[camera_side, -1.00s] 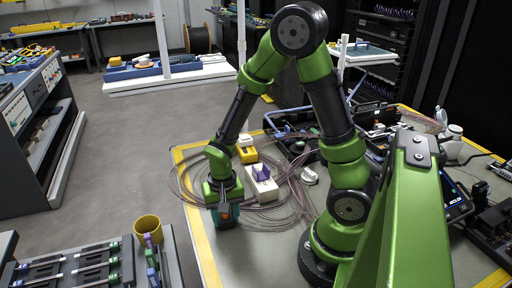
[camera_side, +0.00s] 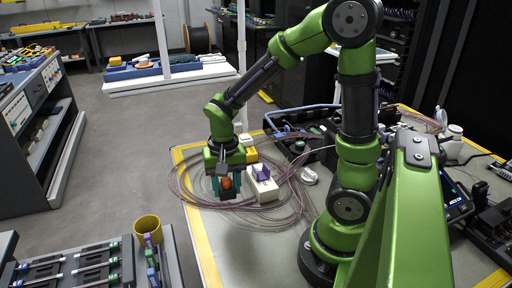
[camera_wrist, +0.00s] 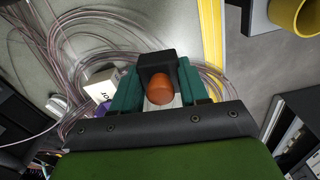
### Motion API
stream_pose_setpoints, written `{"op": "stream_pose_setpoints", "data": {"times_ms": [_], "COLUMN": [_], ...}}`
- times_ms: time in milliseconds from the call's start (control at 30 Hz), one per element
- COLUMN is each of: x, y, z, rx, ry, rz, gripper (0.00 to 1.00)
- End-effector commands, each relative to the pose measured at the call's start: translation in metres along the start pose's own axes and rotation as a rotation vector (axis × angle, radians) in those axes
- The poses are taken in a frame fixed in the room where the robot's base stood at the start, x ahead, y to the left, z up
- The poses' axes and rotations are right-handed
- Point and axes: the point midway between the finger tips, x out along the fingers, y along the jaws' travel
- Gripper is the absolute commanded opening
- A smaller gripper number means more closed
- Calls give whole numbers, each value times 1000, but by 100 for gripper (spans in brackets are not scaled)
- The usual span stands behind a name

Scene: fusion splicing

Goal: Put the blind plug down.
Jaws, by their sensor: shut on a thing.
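The blind plug, an orange rounded end on a black block, shows in the side view (camera_side: 227,183) and in the wrist view (camera_wrist: 160,89). My gripper (camera_side: 226,188) is shut on it, with a teal finger on each side, as the wrist view also shows (camera_wrist: 158,78). It holds the plug over the left part of the table, by the coiled fibres. The underside of the plug is hidden, and I cannot tell how far it is from the table top.
Loose coils of thin fibre (camera_side: 270,217) lie around and below my gripper. A white box with a purple part (camera_side: 263,186) stands just to its right, and a yellow item (camera_side: 251,155) behind. A yellow cup (camera_side: 148,226) stands left. The front table area (camera_side: 250,250) is clear.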

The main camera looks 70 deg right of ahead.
Motion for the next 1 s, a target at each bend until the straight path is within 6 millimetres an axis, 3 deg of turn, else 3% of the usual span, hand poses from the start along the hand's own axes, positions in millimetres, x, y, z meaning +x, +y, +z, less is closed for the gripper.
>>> {"op": "stream_pose_setpoints", "data": {"times_ms": [167,300,400,667,1000], "x": [20,35,40,37,45], "y": [15,28,32,19,-17], "z": [-68,-121,-149,-173,-242], "rx": [91,64,5,-122,-123], "ry": [-2,-1,1,2,1], "rz": [2,0,-2,-4,-4], "gripper": [13,13,13,13,13]}}
